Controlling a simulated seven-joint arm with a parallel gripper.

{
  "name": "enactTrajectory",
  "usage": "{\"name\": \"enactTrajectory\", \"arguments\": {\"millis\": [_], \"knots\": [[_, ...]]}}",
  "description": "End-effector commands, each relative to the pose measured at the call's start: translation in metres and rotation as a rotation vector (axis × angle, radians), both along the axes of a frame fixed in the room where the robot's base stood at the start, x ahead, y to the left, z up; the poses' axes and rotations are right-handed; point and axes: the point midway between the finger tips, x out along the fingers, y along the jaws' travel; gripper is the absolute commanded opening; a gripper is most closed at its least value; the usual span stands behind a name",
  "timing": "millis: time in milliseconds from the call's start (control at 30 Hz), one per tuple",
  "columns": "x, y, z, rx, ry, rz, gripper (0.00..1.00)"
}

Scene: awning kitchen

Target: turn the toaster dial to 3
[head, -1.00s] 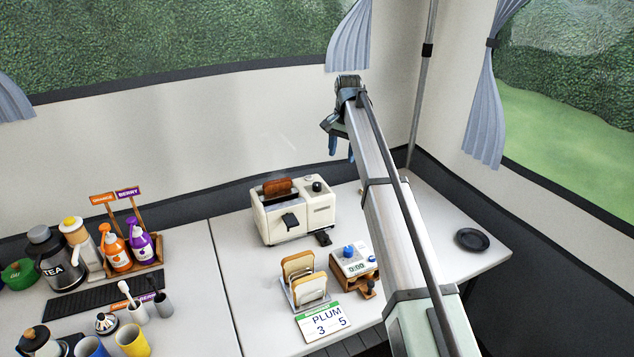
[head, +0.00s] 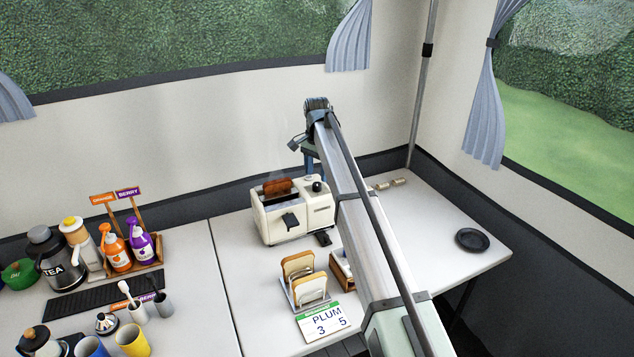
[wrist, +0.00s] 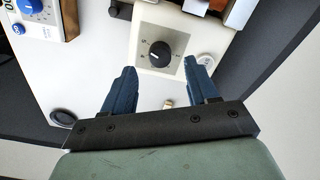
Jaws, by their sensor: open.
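The cream toaster (head: 285,222) stands on the white table with a slice of brown toast (head: 277,187) in its slot. Its black dial (head: 317,186) is on top at the right end. In the wrist view the dial (wrist: 160,54) sits on a pale square plate with small marks around it; which mark it points to is too small to read. My gripper (head: 312,172) is above and behind the dial end of the toaster. In the wrist view my gripper (wrist: 157,72) is open, its blue fingers on either side below the dial, with nothing between them. I cannot tell that they touch it.
A toast rack (head: 304,280) and a card (head: 322,321) reading PLUM 3 5 stand in front of the toaster. A timer with a blue knob (wrist: 31,5) shows in the wrist view. A black plate (head: 472,240) lies at the right; the table around it is clear.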

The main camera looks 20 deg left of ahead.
Motion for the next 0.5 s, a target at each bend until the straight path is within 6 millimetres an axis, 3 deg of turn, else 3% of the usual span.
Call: {"name": "enactTrajectory", "arguments": {"millis": [200,500], "knots": [[0.000,0.000,-0.030,0.000,0.000,0.000,0.59],[0.000,0.000,-0.044,0.001,0.000,0.000,0.59]]}}
